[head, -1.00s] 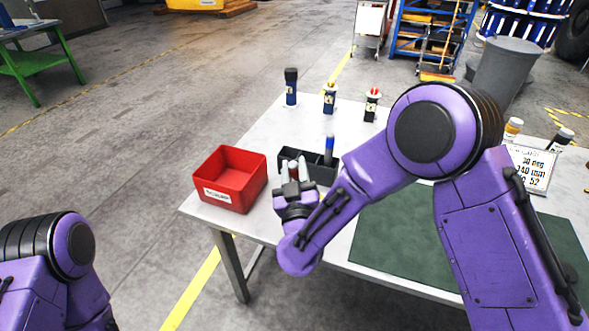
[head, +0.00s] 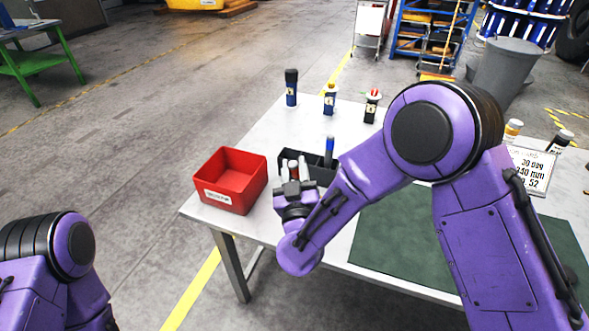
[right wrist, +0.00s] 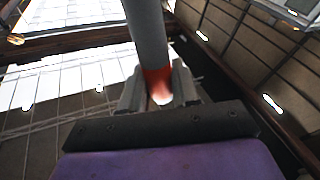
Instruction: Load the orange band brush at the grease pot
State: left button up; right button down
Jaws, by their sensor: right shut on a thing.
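My right gripper (head: 293,171) is shut on the orange band brush, just in front of the black divided holder on the table. In the right wrist view, the brush (right wrist: 148,35) is a grey shaft with an orange-red band between the fingers (right wrist: 158,90). In the head view, only a small reddish part of it shows between the fingers. Small labelled containers stand at the back: a dark-topped one (head: 291,88), a yellow-topped one (head: 330,99) and a red-and-white-topped one (head: 372,106). I cannot tell which is the grease pot. My left gripper is outside the view.
The black holder (head: 318,172) has a blue-topped item (head: 329,148) standing in it. A red labelled bin (head: 232,198) is left of my gripper. A green mat (head: 385,240) lies in front, partly behind my arm. A printed sign (head: 535,172) and bottles (head: 512,128) stand right.

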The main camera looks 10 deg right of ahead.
jog(key=shift+r+p, duration=2.15)
jog(key=shift+r, duration=0.95)
jog(key=shift+f, duration=0.1)
